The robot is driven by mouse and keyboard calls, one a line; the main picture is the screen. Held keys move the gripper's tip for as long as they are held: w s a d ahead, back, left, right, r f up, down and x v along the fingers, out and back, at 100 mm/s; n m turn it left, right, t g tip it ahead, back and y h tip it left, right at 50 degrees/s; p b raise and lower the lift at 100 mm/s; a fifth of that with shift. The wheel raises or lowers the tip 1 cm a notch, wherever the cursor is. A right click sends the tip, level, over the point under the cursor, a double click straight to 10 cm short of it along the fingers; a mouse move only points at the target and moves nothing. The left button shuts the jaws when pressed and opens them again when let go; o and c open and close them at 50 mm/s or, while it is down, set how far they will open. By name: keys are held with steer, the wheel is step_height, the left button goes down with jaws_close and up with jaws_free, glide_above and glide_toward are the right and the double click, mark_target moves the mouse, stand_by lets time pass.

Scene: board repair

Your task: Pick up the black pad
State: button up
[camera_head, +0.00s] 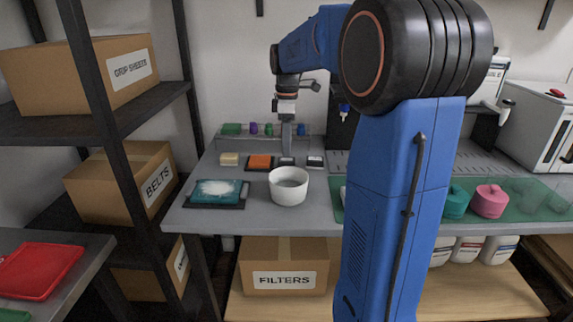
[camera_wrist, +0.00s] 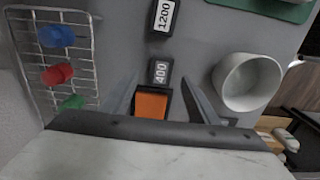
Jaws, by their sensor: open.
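Two small dark pads lie in a row on the grey bench. One, marked 400 (camera_wrist: 160,72), is between the fingertips in the wrist view and shows below my gripper in the head view (camera_head: 287,161). The other, marked 1200 (camera_wrist: 163,17), lies farther up in the wrist view and at the right end of the row in the head view (camera_head: 315,161). Both look black or dark grey. My gripper (camera_head: 287,147) points down over the row, open and empty; its fingers (camera_wrist: 159,80) show on both sides of the 400 pad. Its height above the pad is hard to tell.
An orange pad (camera_wrist: 152,104) lies close beside the 400 pad, and a beige block (camera_head: 229,159) is farther left. A white bowl (camera_head: 289,187) stands in front. A wire rack (camera_wrist: 65,50) with coloured items stands behind.

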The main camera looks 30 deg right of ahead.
mark_target(287, 163)
steer(key=shift+s+f, duration=0.15)
steer(key=shift+f, duration=2.4)
steer(key=c, duration=1.1)
